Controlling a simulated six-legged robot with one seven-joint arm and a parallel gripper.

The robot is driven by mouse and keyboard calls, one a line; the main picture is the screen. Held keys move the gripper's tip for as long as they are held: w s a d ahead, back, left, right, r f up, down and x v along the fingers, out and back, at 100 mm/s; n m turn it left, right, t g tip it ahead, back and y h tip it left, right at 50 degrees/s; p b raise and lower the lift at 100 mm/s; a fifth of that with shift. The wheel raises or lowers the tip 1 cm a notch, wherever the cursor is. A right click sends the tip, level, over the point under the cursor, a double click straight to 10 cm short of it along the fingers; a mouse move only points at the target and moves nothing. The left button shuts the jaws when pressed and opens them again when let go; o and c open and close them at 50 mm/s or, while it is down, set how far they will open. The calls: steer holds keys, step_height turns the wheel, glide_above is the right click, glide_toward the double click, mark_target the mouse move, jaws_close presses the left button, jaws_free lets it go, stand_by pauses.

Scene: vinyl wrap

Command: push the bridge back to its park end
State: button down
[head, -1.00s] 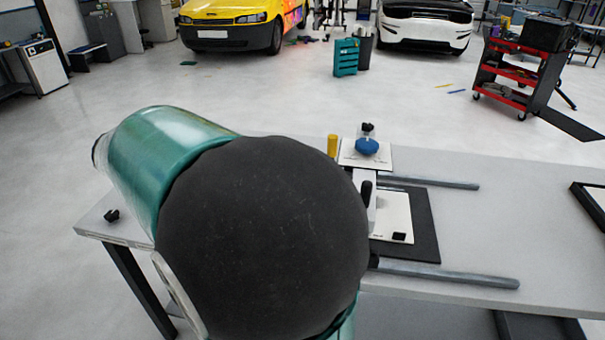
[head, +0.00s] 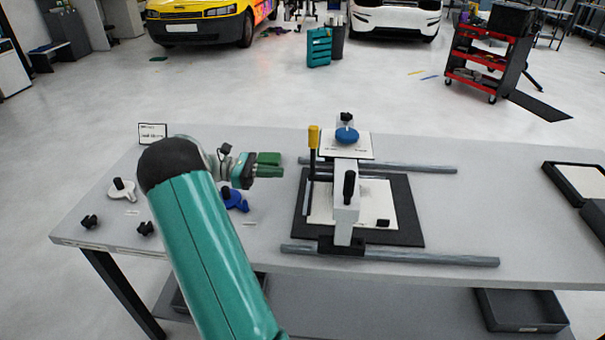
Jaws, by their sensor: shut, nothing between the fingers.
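The bridge (head: 345,213) is a white beam that spans two grey rails in the head view. It sits left of the rails' middle and carries a black handle on top. The far rail (head: 420,168) and the near rail (head: 430,258) run left to right. A yellow-topped post (head: 313,150) stands at the bridge's left side. My gripper (head: 281,165) is shut and empty, left of the bridge and apart from it, its green fingers pointing right. My arm hides part of the table's left side.
A black mat (head: 408,215) with a white sheet lies under the bridge. A blue knob (head: 346,135) sits behind it. A white clamp-like part (head: 121,190), a blue part (head: 236,199) and black knobs (head: 89,221) lie at left. A black tray (head: 575,180) is at right.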

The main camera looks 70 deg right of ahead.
steer(key=x, duration=1.3)
steer(key=shift+s, duration=0.15)
steer(key=x, duration=3.4)
steer(key=shift+s+a+r, duration=0.1)
steer(key=shift+s, duration=0.1)
steer(key=v, duration=1.4)
steer(key=shift+w, duration=0.4)
